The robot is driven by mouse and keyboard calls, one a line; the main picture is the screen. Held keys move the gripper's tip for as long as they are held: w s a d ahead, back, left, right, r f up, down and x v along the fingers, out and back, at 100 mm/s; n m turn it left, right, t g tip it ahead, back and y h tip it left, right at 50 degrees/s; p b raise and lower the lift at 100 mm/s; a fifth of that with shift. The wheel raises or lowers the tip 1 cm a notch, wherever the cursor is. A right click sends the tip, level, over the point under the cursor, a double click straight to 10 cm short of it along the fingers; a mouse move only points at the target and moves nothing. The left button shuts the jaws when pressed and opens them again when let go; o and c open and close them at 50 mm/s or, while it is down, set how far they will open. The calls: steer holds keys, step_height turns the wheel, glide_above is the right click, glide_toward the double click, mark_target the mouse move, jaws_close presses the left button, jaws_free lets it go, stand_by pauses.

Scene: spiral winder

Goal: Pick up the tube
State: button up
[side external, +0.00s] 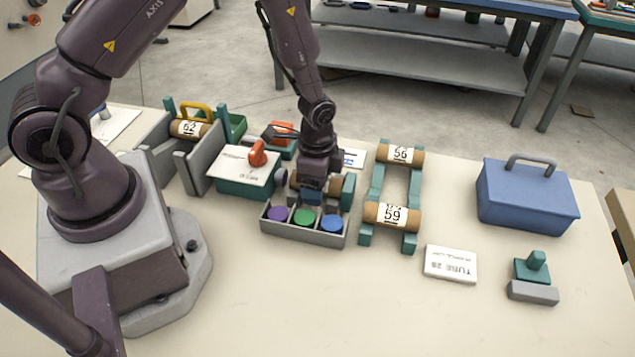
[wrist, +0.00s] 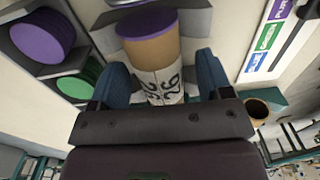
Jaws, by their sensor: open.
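In the side view my gripper (side external: 314,186) is low behind the grey tray of discs and mostly hides this tube.
The grey tray (side external: 302,235) with purple, green and blue discs stands directly in front of my gripper. A white-topped teal box (side external: 245,185) with an orange knob is at left. A white card (side external: 450,264), a teal-handled block (side external: 532,292) and a blue toolbox (side external: 527,194) are at right. The front table is clear.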

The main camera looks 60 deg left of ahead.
steer(key=c, duration=1.1)
